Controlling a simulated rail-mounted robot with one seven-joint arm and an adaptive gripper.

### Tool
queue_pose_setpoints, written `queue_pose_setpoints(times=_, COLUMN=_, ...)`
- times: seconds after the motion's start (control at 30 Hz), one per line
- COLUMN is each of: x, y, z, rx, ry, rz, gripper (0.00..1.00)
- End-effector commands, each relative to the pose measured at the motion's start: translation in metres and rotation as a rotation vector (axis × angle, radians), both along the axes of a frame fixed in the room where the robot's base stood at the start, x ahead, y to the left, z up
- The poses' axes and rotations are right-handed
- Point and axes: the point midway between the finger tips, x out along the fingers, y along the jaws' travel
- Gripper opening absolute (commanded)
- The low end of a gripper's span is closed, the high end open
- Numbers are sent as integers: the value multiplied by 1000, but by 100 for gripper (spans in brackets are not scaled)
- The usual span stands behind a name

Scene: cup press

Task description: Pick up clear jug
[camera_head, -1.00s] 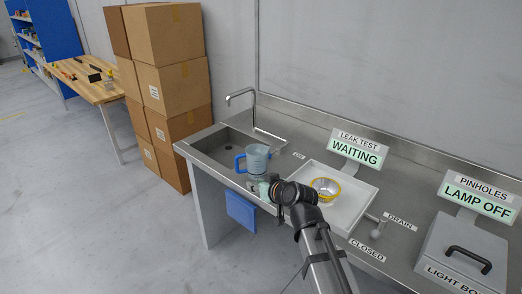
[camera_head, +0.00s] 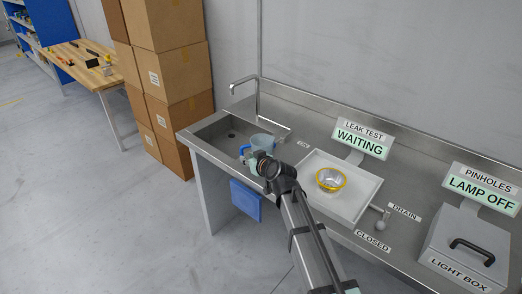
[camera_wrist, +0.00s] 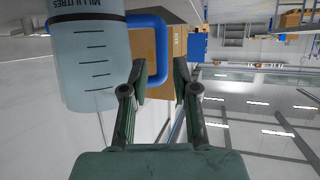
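The clear jug (camera_head: 263,142) stands at the right side of the sink, partly hidden behind my wrist in the head view. In the wrist view the jug (camera_wrist: 88,55) fills the upper left, with dark measuring lines and MILLILITRES lettering. Its blue handle (camera_wrist: 161,45) shows just ahead of my gripper (camera_wrist: 163,72), in line with the gap between the fingers. The fingers are apart and appear empty. I cannot tell whether either finger touches the handle. In the head view my gripper (camera_head: 252,164) is small and mostly hidden by my wrist.
A white tray (camera_head: 361,206) with a yellow-rimmed bowl (camera_head: 331,179) lies right of my wrist. The faucet (camera_head: 256,98) rises behind the sink (camera_head: 212,133). A blue cloth-like panel (camera_head: 246,200) hangs at the counter front. The light box (camera_head: 465,250) stands far right.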

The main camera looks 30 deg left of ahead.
Motion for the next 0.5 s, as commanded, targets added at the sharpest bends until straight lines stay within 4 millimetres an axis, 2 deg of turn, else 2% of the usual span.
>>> queue_pose_setpoints(times=0.03, x=4, y=6, z=-1, rx=-1, ry=0, rz=0, gripper=29)
queue_pose_setpoints(times=0.33, x=8, y=17, z=-8, rx=0, ry=0, rz=0, gripper=29)
queue_pose_setpoints(times=0.5, x=15, y=34, z=-19, rx=-1, ry=1, rz=0, gripper=29)
